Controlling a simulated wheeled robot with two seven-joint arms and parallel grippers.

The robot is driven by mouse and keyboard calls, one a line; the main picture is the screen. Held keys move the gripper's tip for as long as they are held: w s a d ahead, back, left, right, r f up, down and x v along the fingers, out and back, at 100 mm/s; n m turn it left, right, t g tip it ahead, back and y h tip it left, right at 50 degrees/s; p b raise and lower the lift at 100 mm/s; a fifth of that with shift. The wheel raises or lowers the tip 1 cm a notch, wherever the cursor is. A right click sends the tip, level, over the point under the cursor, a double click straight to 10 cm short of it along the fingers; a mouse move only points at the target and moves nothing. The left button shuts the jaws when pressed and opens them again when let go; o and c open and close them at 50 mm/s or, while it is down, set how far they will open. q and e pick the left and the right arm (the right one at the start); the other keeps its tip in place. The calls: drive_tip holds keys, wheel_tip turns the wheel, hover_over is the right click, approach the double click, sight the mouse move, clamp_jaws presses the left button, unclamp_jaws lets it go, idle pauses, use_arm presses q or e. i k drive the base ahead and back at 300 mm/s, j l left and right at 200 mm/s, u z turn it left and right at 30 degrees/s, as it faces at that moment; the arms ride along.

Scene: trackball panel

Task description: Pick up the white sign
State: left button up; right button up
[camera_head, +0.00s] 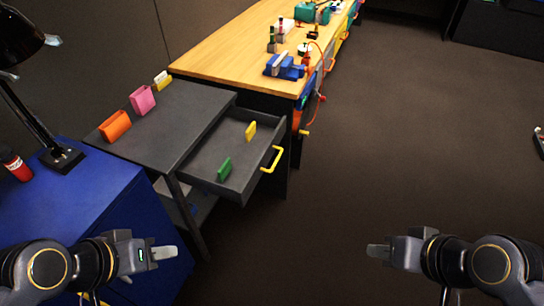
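I cannot clearly pick out a white sign. A small pale yellow and white upright piece (161,80) stands at the far corner of the dark grey table (185,107), and its face is too small to read. My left gripper (166,253) is at the lower left, in front of the blue cabinet and well apart from that piece. My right gripper (378,250) is at the lower right, over bare floor. Both are seen from the side with no object visible at the tips, and their finger gaps do not show.
Pink (142,100) and orange (115,126) holders stand on the grey table. Its open drawer (205,172) contains yellow (251,131) and green (225,168) pieces. A black lamp (62,158) stands on the blue cabinet (85,205). A cluttered wooden bench (215,55) lies behind. The right floor is mostly clear.

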sight(163, 76)
drive_tip(key=u, duration=0.5)
drive_tip(key=i+l+u, duration=0.1)
drive_tip(key=u, duration=0.4)
drive_tip(key=l+u, duration=0.1)
drive_tip(key=u, duration=0.4)
drive_tip(key=l+u, duration=0.1)
drive_tip(key=u, duration=0.4)
drive_tip(key=l+u, duration=0.25)
drive_tip(key=l, duration=0.15)
drive_tip(key=l+u, duration=0.25)
drive_tip(key=l, duration=0.15)
drive_tip(key=k+l+u, duration=0.25)
drive_tip(key=l+u, duration=0.25)
drive_tip(key=l, duration=0.25)
drive_tip(key=k+l+u, duration=0.25)
drive_tip(key=l+u, duration=0.25)
drive_tip(key=l, duration=0.15)
drive_tip(key=k+l, duration=0.1)
drive_tip(key=l, duration=0.25)
drive_tip(key=k+l, duration=0.15)
drive_tip(key=l, duration=0.2)
drive_tip(key=k+l, duration=0.1)
drive_tip(key=l, duration=0.25)
drive_tip(key=k+l+u, duration=0.1)
drive_tip(key=l, duration=0.25)
